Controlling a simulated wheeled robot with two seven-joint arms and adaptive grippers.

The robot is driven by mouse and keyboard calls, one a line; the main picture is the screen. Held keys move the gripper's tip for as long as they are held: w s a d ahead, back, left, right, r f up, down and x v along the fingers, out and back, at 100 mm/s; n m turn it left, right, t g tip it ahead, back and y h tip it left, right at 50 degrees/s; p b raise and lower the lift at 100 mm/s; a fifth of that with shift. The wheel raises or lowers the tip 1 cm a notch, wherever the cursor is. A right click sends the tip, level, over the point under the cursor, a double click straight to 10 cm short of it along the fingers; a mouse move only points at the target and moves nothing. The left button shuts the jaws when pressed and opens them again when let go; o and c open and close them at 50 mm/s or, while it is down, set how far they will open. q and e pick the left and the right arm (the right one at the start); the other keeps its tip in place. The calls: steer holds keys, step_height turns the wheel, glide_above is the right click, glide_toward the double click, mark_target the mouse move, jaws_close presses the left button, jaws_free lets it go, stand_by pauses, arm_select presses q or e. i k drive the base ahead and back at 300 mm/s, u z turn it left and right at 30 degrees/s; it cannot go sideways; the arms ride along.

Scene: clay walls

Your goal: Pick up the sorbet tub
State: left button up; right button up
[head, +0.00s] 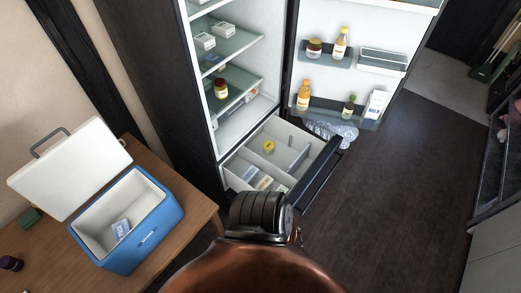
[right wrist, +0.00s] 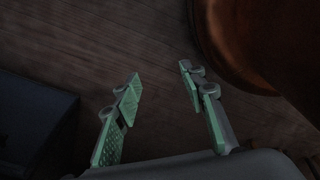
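A small round tub with a yellow lid (head: 268,146), which looks like the sorbet tub, sits in the open freezer drawer (head: 325,146). It is in a rear compartment of the drawer, and its label is too small to read. My right gripper (right wrist: 160,76) is open and empty in the right wrist view, its two green-padded fingers apart above dark wooden floor. No tub shows between or near its fingers. My left gripper is not in view.
Flat packs (head: 264,183) lie in the drawer's front compartments. The open fridge door (head: 366,30) stands above and right of the drawer. A blue cooler (head: 147,235) with its lid open stands on the wooden table (head: 185,221), a pack inside. Floor (head: 400,190) at right is clear.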

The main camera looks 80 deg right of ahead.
mark_target(269, 145)
steer(key=i, duration=0.25)
steer(key=z, duration=1)
